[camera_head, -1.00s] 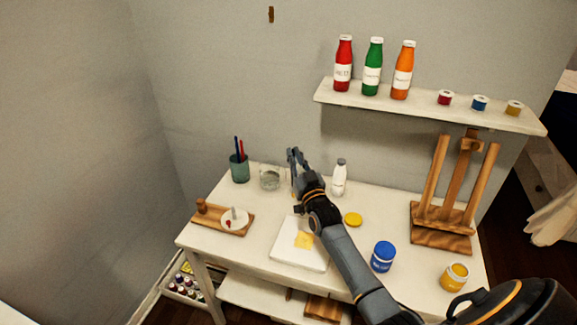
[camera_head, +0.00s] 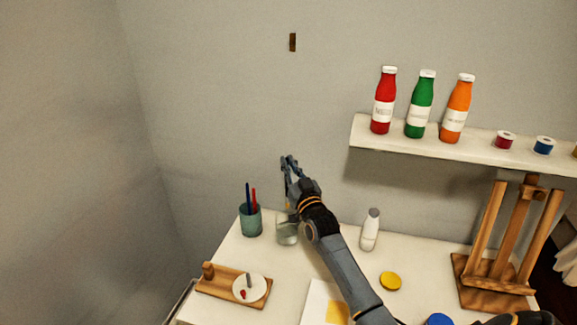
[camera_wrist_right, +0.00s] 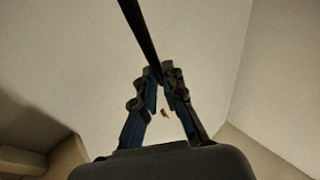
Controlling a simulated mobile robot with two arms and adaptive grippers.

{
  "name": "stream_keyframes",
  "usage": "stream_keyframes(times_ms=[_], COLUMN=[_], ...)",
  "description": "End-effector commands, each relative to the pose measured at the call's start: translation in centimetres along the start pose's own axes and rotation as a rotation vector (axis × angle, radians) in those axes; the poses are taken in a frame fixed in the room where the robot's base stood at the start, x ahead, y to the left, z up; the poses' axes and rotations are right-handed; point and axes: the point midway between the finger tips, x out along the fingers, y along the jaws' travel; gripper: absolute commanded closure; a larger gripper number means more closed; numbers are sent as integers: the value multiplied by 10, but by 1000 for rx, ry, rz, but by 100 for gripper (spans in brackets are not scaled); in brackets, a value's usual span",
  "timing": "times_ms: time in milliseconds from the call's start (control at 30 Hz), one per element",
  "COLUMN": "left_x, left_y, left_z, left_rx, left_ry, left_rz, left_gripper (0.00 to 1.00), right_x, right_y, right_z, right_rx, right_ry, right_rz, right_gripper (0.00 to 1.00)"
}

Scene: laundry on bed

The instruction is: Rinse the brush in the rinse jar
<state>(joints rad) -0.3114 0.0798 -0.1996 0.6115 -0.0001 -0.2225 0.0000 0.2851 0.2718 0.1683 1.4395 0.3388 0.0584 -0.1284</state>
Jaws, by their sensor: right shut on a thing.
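My right gripper (camera_head: 290,163) is raised over the back left of the white table, above the clear glass rinse jar (camera_head: 287,232). In the right wrist view, the gripper (camera_wrist_right: 153,72) is shut on the dark, thin brush (camera_wrist_right: 138,32), which runs from the fingertips to the top edge. In the head view the arm hides most of the brush, and I cannot tell whether its tip is inside the jar. The arm also covers the jar's right side. My left gripper is not in view.
A green cup (camera_head: 251,222) with a blue and a red stick stands left of the jar. A white bottle (camera_head: 370,230) stands to the right. A wooden board (camera_head: 215,284) with a white dish is at front left. The shelf (camera_head: 440,150) with bottles hangs at right.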

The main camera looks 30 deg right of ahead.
Motion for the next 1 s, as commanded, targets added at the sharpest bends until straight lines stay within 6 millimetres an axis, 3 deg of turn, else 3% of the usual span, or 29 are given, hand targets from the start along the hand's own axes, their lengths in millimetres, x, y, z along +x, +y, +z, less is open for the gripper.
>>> stream_keyframes(times_ms=[33, 367, 1000], left_x=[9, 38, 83], left_y=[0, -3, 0], left_z=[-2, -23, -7], left_rx=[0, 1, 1], left_ry=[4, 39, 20], left_rz=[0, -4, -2], left_gripper=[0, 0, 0], right_x=[-3, -11, -26], right_y=[0, 0, 0], right_z=[10, 41, 101], right_rx=[0, 0, 0], right_ry=[-1, 0, -1], right_rz=[0, 0, 0], right_gripper=[100, 100, 100])
